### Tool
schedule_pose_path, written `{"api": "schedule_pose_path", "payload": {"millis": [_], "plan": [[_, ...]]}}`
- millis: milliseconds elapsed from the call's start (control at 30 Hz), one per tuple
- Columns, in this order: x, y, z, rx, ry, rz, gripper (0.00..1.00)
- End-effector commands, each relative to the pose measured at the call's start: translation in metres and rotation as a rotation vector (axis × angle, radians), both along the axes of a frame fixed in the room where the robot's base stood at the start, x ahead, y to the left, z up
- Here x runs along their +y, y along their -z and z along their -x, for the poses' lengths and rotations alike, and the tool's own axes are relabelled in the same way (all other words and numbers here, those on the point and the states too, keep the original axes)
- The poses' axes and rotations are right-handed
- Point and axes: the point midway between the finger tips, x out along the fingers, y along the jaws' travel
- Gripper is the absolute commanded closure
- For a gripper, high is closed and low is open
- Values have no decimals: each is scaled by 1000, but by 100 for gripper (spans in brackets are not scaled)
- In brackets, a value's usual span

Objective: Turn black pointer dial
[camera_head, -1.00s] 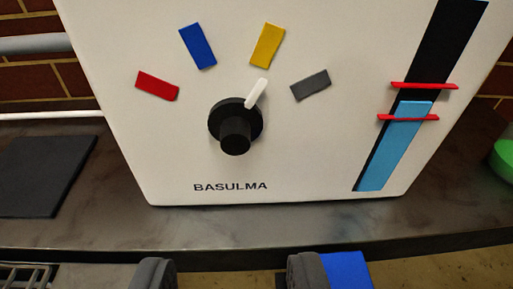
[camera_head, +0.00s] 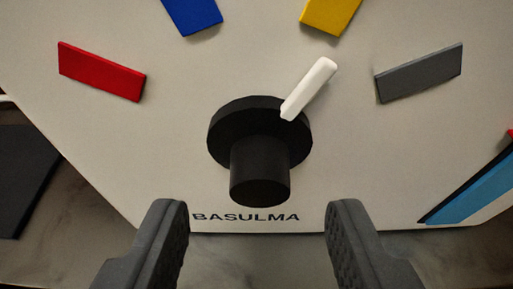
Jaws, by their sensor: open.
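The black dial (camera_head: 260,165) sticks out from a white panel. It has a wide black base and a narrower round knob facing me. Its white pointer (camera_head: 310,88) leans up and to the right, between the yellow mark (camera_head: 331,14) and the grey mark (camera_head: 420,72), closer in direction to the yellow one. A blue mark (camera_head: 192,14) and a red mark (camera_head: 102,71) sit to the left. My gripper (camera_head: 257,215) is open and empty. Its two dark fingers are spread wide below the knob in the picture, one to each side, not touching it.
A light blue bar (camera_head: 475,192) shows at the right edge. A dark flat slab (camera_head: 25,180) lies on the grey counter (camera_head: 80,235) at left. Space around the knob is clear.

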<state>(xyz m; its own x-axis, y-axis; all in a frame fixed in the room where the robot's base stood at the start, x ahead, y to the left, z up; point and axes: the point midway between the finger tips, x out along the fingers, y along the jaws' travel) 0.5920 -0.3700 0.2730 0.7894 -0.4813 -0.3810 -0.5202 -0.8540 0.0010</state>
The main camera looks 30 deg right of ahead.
Motion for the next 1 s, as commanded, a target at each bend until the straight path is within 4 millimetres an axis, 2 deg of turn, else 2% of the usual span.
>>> {"api": "schedule_pose_path", "payload": {"millis": [233,600,633,733,800,1000], "plan": [[-11,10,-16,0,2,0,54],[-13,11,-19,2,2,-2,54],[-13,11,-19,2,2,-1,57],[-13,11,-19,2,2,-1,85],[-13,11,-19,2,2,-1,98],[-12,10,-20,9,0,8,98]]}}
